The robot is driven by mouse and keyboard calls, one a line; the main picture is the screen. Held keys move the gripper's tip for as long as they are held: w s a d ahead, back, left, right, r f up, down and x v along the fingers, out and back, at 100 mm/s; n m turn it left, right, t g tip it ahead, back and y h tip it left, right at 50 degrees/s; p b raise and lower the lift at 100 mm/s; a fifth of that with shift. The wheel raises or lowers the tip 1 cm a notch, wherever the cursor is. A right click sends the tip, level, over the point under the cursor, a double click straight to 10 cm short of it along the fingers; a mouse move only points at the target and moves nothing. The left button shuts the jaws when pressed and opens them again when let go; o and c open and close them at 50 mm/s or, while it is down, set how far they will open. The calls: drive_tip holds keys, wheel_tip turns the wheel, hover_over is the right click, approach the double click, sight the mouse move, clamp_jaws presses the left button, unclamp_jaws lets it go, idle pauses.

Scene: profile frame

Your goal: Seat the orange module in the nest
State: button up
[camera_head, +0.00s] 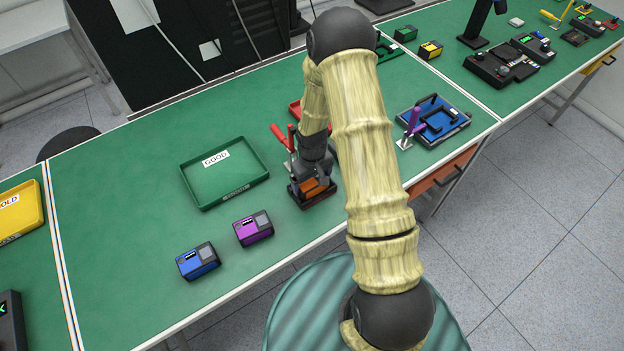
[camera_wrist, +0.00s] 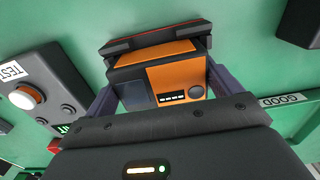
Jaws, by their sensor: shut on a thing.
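The orange module (camera_wrist: 178,77) is between the two fingers of my gripper (camera_wrist: 160,88), which is shut on it. In the head view the orange module (camera_head: 314,188) shows under my gripper (camera_head: 314,178). A dark nest with red edges (camera_head: 318,201) lies around or just below it on the green bench. In the wrist view a black and red wall of the nest (camera_wrist: 155,36) runs along the module's far side. I cannot tell whether the module is fully down in the nest. A red-handled clamp (camera_head: 281,136) stands just behind the nest, partly hidden by my arm.
A green GOOD tray (camera_head: 205,200) lies left of the nest. A purple module (camera_head: 254,228) and a blue module (camera_head: 198,261) stand near the front edge. A blue nest (camera_head: 455,127) with a purple clamp is right. The wrist view shows a TEST button box (camera_wrist: 55,85).

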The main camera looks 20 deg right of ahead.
sight(312, 180)
drive_tip(key=shift+f, duration=0.15)
drive_tip(key=o, duration=0.9)
wheel_tip(312, 180, up, 18)
drive_tip(key=b, duration=0.3)
drive_tip(key=shift+f, duration=0.25)
drive_tip(key=s+r+m+t, duration=0.1)
drive_tip(key=s, duration=0.3)
drive_tip(key=s+r+m, duration=0.1)
drive_tip(key=s, duration=0.4)
drive_tip(key=s+r+m+t, duration=0.1)
drive_tip(key=s+r, duration=0.1)
drive_tip(key=s, duration=0.3)
drive_tip(key=shift+s+m+t, duration=0.15)
drive_tip(key=shift+m+t, duration=0.15)
